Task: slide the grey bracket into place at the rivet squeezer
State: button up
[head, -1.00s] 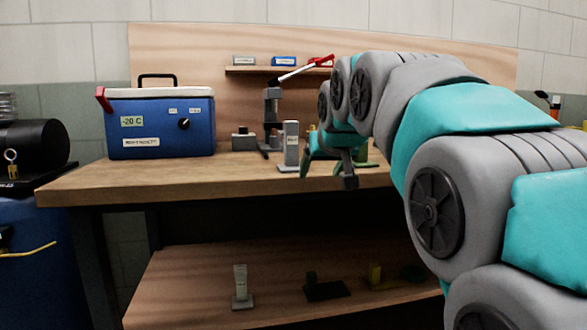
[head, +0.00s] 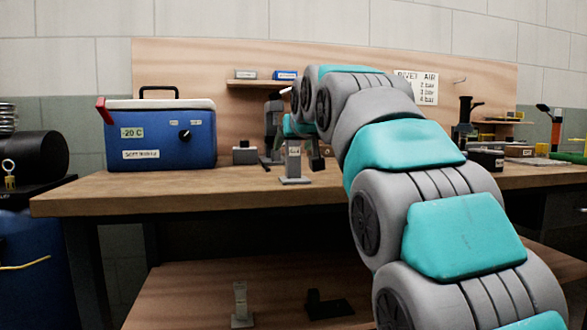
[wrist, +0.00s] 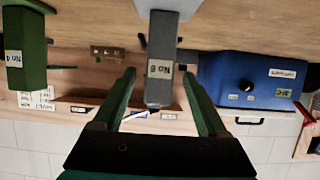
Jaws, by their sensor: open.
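The grey bracket (head: 292,163), an upright post on a flat foot, stands near the front of the wooden bench. In the wrist view, which is upside down, the grey bracket (wrist: 162,58) carries a "No 6" label and shows between my two green fingers. My gripper (wrist: 157,73) is open, with a gap to the bracket on each side; contact is not visible. In the head view my gripper is at the bracket's top, mostly hidden by my arm. The dark rivet squeezer (head: 273,117) stands just behind the bracket, its lever mostly hidden.
A green bracket (wrist: 25,55) labelled "No 4" stands to one side in the wrist view. A blue cooler box (head: 160,135) is left on the bench, with a small grey block (head: 245,154) beside the squeezer. A lower shelf (head: 190,290) holds other brackets.

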aim_at(291, 149)
jog(key=shift+x, duration=2.1)
jog(key=shift+d, duration=0.1)
jog(key=shift+c, duration=0.3)
grip_shut()
